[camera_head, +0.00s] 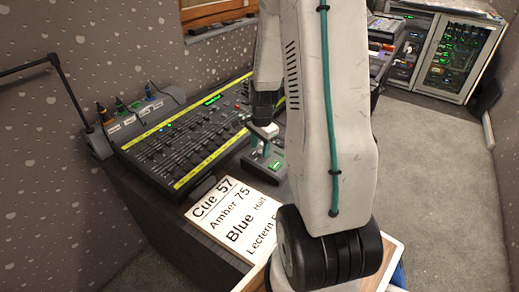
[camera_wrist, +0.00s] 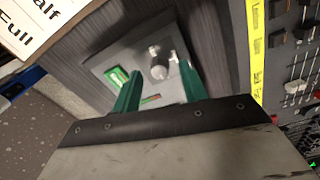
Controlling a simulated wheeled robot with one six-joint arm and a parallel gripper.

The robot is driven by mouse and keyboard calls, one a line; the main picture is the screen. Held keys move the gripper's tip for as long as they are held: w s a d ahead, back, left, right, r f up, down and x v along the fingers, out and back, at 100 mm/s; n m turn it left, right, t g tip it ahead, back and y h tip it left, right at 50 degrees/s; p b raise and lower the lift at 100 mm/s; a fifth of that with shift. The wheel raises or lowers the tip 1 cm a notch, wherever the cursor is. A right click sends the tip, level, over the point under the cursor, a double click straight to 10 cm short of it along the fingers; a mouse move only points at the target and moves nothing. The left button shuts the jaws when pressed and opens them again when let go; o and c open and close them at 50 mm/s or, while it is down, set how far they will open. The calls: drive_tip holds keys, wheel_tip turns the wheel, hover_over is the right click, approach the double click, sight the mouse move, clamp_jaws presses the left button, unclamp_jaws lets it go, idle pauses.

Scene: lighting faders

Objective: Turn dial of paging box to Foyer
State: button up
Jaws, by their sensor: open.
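The paging box (camera_head: 270,172) is a small grey box on the desk, right of the lighting console, partly hidden by my arm. In the wrist view the box (camera_wrist: 102,63) shows its top face, with a round grey dial (camera_wrist: 158,72) and a green label (camera_wrist: 117,77) whose text I cannot read. My gripper (camera_head: 260,149) is over the box, pointing down. I cannot tell the remaining height or the dial's setting.
The fader console (camera_head: 190,140) with yellow strips stands close left of the box. A white cue card (camera_head: 233,212) lies in front of it. A gooseneck lamp (camera_head: 55,62) is at the left wall. Equipment racks (camera_head: 445,60) stand at the back right.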

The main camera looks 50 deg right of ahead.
drive_tip(key=shift+f, duration=0.75)
clamp_jaws()
